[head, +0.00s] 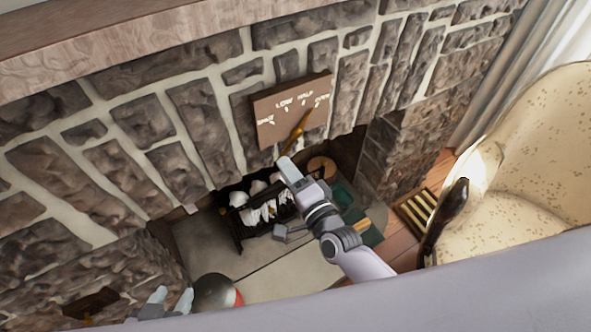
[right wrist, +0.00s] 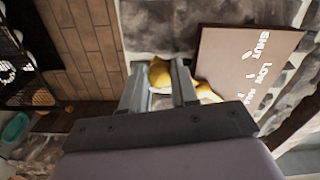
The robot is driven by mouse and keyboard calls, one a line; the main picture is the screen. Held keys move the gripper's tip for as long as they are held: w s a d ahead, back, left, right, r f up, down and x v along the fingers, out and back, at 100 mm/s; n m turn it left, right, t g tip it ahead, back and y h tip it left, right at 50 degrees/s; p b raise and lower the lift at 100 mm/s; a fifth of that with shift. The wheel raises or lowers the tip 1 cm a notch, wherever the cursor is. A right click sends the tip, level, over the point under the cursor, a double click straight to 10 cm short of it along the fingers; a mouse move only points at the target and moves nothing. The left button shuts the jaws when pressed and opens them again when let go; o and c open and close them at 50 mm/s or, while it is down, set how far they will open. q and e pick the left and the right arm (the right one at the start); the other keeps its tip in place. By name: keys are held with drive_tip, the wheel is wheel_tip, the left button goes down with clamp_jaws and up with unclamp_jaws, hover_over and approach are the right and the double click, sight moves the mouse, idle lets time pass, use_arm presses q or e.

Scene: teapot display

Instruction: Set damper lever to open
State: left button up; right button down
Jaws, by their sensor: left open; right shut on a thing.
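The damper plate (head: 268,127) is a brown board on the stone fireplace front, with white lettering and marks. The right wrist view shows it too (right wrist: 225,62), with SHUT and LOW readable and a third word unclear. The brass damper lever (head: 299,125) slants across the plate, its upper end toward the plate's right side. My right gripper (head: 284,162) is just below the plate at the lever's lower end. In the right wrist view its fingers (right wrist: 160,90) are closed around the lever's rounded brass end (right wrist: 160,73). My left gripper (head: 172,301) is open and empty at lower left.
Below is the firebox with a dark grate (head: 262,212) of white logs. A dark round pot (head: 214,291) stands near my left gripper. A cream armchair (head: 530,150) stands at right, near a floor vent (head: 420,210). The stone wall is close behind the plate.

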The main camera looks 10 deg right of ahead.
drive_tip(key=shift+s+a+r+m, duration=0.2)
drive_tip(key=shift+a+r+m, duration=0.25)
drive_tip(key=shift+m, duration=0.55)
drive_tip(key=c, duration=0.9)
unclamp_jaws()
drive_tip(key=shift+o, duration=0.2)
drive_tip(key=v, duration=0.7)
drive_tip(key=shift+s, duration=0.1)
